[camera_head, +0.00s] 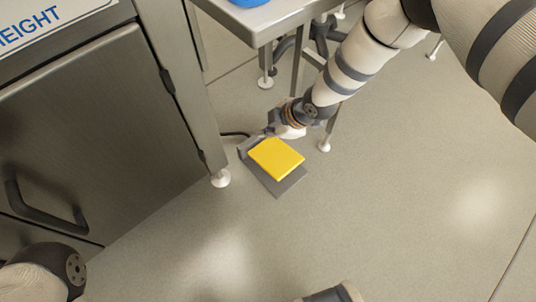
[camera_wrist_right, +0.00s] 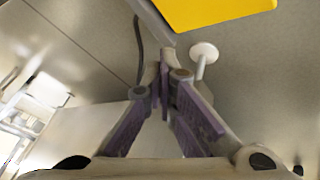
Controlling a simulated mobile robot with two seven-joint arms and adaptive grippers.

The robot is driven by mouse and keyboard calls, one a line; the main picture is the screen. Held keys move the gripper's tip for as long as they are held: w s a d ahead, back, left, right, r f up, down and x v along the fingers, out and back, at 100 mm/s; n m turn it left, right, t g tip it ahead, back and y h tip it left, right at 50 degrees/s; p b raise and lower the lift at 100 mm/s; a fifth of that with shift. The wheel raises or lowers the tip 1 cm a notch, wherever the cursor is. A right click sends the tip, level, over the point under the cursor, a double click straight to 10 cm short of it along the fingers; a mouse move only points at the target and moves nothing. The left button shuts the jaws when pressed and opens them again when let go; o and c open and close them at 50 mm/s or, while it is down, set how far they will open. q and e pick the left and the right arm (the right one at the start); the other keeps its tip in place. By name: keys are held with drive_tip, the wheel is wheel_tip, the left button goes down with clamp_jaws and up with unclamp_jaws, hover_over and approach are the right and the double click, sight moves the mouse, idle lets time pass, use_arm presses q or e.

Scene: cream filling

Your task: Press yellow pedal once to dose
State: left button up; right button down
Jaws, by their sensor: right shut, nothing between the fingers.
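The yellow pedal (camera_head: 276,158) is a flat yellow plate on a dark grey base (camera_head: 287,188) that lies on the floor beside the steel cabinet. In the right wrist view the yellow pedal (camera_wrist_right: 215,8) shows at the top edge, partly cut off. My right gripper (camera_head: 268,131) is at the pedal's far edge, low near the floor. In the right wrist view its fingers (camera_wrist_right: 165,75) are shut with nothing between them. I cannot tell whether it touches the pedal. My left gripper is not in view.
A steel cabinet (camera_head: 100,130) with a dark handle stands at the left. A steel table (camera_head: 270,18) with a blue object (camera_head: 245,2) on it stands at the top, its legs near my right arm. A black cable (camera_head: 234,134) runs from the pedal. The floor (camera_head: 390,200) to the right is clear.

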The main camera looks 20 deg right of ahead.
drive_tip(key=shift+w+r, duration=0.15)
drive_tip(key=shift+w, duration=0.7)
drive_tip(key=shift+d, duration=0.1)
drive_tip(key=b, duration=0.4)
hover_over(271, 155)
drive_tip(key=f, duration=0.7)
drive_tip(key=shift+w, duration=0.2)
drive_tip(key=shift+s+f+b, duration=0.15)
drive_tip(key=shift+f+b, duration=0.2)
drive_tip(key=shift+f, duration=0.45)
drive_tip(key=shift+f, duration=0.1)
drive_tip(key=shift+s+f, duration=0.15)
drive_tip(key=shift+f, duration=0.2)
